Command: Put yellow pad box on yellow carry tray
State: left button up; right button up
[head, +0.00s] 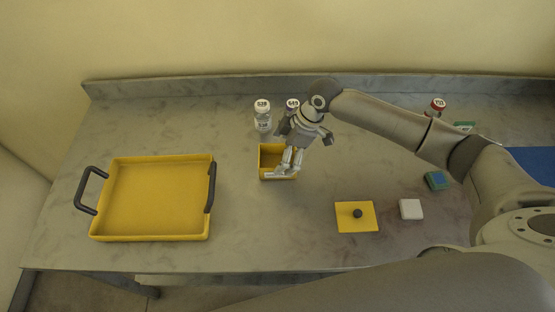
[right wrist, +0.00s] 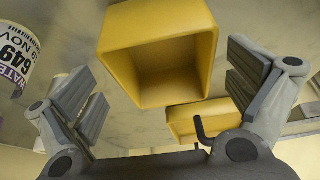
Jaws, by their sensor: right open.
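The yellow pad box (head: 265,174) is a small open-topped box standing near the middle of the table. My right gripper (head: 285,171) is over its right part in the head view and hides some of it. In the right wrist view the box (right wrist: 150,92) shows between the two spread fingers (right wrist: 165,90), with gaps on both sides. The gripper is open and holds nothing. The yellow carry tray (head: 150,198) lies empty at the left, with a dark handle on each side. It also shows behind the box in the right wrist view (right wrist: 200,110). My left gripper is out of view.
Labelled bottles (head: 263,116) stand just behind the box. A yellow lid with a dark knob (head: 345,223) and a white block (head: 411,209) lie at the right. A red-capped bottle (head: 437,105) stands farther back. The table between box and tray is clear.

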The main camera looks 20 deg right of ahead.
aim_at(273, 166)
jog(key=x, duration=0.3)
jog(key=shift+s+a+p, duration=0.15)
jog(key=shift+a+p, duration=0.05)
jog(key=shift+p, duration=0.2)
jog(key=shift+f, duration=0.2)
jog(key=shift+c, duration=0.9)
jog(key=c, duration=0.9)
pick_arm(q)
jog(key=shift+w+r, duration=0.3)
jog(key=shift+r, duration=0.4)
pick_arm(e)
jog(key=shift+c, duration=0.6)
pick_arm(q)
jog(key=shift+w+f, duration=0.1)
pick_arm(e)
jog(key=shift+r, duration=0.1)
